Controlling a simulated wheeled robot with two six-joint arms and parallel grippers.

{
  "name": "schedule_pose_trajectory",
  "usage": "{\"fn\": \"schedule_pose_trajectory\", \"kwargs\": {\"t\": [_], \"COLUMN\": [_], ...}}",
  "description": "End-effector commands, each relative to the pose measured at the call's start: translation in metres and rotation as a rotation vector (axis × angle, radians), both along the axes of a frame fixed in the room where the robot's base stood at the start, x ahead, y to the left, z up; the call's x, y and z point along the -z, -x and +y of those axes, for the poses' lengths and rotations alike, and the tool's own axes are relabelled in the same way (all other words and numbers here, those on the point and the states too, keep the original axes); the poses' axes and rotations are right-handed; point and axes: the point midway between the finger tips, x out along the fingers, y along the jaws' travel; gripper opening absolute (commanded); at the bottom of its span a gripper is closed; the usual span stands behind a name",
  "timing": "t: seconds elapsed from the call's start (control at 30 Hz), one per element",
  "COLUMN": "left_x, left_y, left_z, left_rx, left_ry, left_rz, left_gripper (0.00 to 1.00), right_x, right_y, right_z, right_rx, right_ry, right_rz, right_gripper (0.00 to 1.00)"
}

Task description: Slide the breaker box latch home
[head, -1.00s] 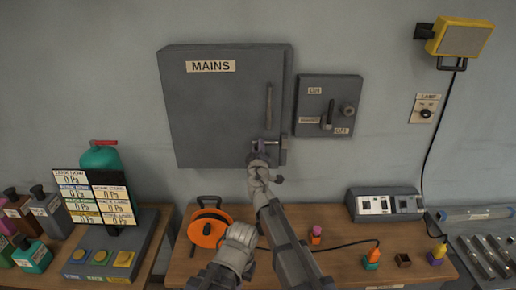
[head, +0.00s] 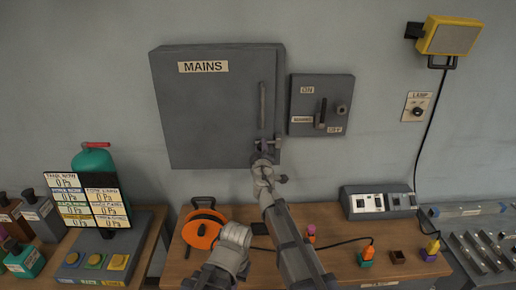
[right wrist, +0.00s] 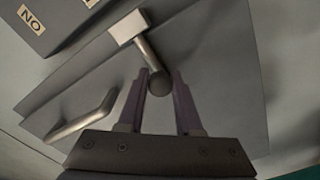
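The grey breaker box (head: 215,115), labelled MAINS, hangs on the wall with its door closed flat. Its latch (head: 270,141) is at the lower right of the door, partly hidden by my right gripper (head: 264,153). In the right wrist view, the latch's round knob (right wrist: 160,82) sits between the two purple fingertips of my right gripper (right wrist: 162,85), which close in on both its sides. A metal rod runs from the knob to a pale block (right wrist: 129,28). No fingers of my left gripper show in the head view.
A vertical door handle (head: 262,105) is above the latch. A switch box (head: 321,105) with a lever is close on the right. Below, the wooden bench (head: 330,215) holds an orange cable reel (head: 203,232), a grey socket unit (head: 378,202) and small coloured plugs.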

Motion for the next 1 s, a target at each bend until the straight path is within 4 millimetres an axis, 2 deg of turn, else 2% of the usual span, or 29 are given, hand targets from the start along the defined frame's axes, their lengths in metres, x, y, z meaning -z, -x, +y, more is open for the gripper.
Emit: {"fn": "schedule_pose_trajectory", "kwargs": {"t": [0.03,0.27,0.53,0.67,0.77,1.0], "left_x": [0.000,0.000,0.000,0.000,0.000,0.000], "left_y": [0.000,0.000,0.000,0.000,0.000,0.000], "left_z": [0.000,0.000,0.000,0.000,0.000,0.000], "left_rx": [0.000,0.000,0.000,0.000,0.000,0.000], "left_ry": [0.000,0.000,0.000,0.000,0.000,0.000], "left_rz": [0.000,0.000,0.000,0.000,0.000,0.000], "left_gripper": [0.00,0.00,0.00,0.00,0.00,0.00], "right_x": [0.000,0.000,0.000,0.000,0.000,0.000], "right_y": [-0.001,0.000,0.001,0.008,0.019,0.058], "right_z": [-0.003,-0.002,-0.001,-0.002,-0.002,-0.002], "right_rx": [0.006,0.005,0.004,0.004,0.004,0.004], "right_ry": [0.000,0.000,0.000,0.000,0.000,0.000], "right_rz": [0.000,0.000,0.000,0.000,0.000,0.000], "right_gripper": [0.38,0.63,0.63,0.63,0.63,0.63]}}
